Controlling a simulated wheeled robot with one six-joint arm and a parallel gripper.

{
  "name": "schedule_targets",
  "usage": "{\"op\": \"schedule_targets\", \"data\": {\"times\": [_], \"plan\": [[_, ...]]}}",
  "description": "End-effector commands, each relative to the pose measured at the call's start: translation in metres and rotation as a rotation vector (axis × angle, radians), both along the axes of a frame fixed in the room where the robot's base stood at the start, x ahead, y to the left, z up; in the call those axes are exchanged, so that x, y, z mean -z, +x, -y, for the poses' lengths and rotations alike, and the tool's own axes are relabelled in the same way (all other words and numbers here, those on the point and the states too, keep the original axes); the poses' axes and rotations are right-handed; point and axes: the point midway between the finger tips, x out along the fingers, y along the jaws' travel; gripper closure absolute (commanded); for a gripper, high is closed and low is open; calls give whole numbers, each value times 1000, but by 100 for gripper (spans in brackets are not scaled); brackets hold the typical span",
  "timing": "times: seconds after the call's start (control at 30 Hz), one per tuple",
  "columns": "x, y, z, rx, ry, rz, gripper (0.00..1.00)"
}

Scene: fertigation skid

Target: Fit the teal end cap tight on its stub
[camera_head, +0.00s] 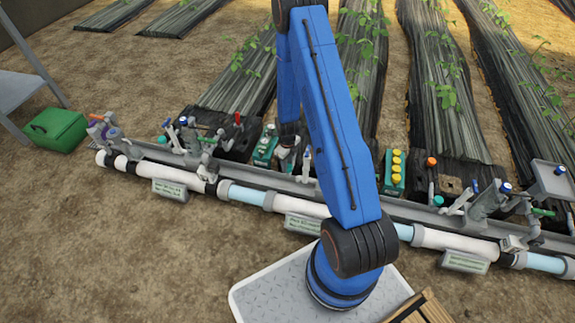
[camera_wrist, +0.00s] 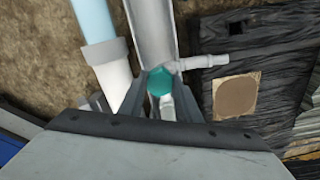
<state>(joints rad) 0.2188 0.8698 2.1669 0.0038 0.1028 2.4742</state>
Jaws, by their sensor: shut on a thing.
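The teal end cap (camera_wrist: 160,82) shows as a round teal disc between the fingers of my gripper (camera_wrist: 162,98) in the wrist view. My gripper is shut on it. A pale grey fitting with a short side pipe (camera_wrist: 207,62) lies right beside the cap. The stub under the cap is hidden, so I cannot tell whether the cap is seated or how tight it is. In the head view my gripper (camera_head: 288,158) is low over the middle of the skid, and the cap cannot be made out there.
A grey channel (camera_wrist: 152,28) and a white and light-blue pipe (camera_wrist: 112,70) run close by. Valves crowd the skid, with a yellow-capped green unit (camera_head: 394,178) to the right. A green box (camera_head: 56,130) sits at far left. The foreground soil at left is clear.

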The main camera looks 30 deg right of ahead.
Motion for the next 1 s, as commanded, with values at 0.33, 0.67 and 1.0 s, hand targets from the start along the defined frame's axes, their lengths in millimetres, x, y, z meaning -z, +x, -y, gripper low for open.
{"op": "schedule_targets", "data": {"times": [0.33, 0.67, 1.0], "plan": [[1, -3, -2, 342, 1, -8, 91], [1, -4, -3, 449, 1, -10, 91], [1, -2, -2, 448, 1, -5, 47]]}}
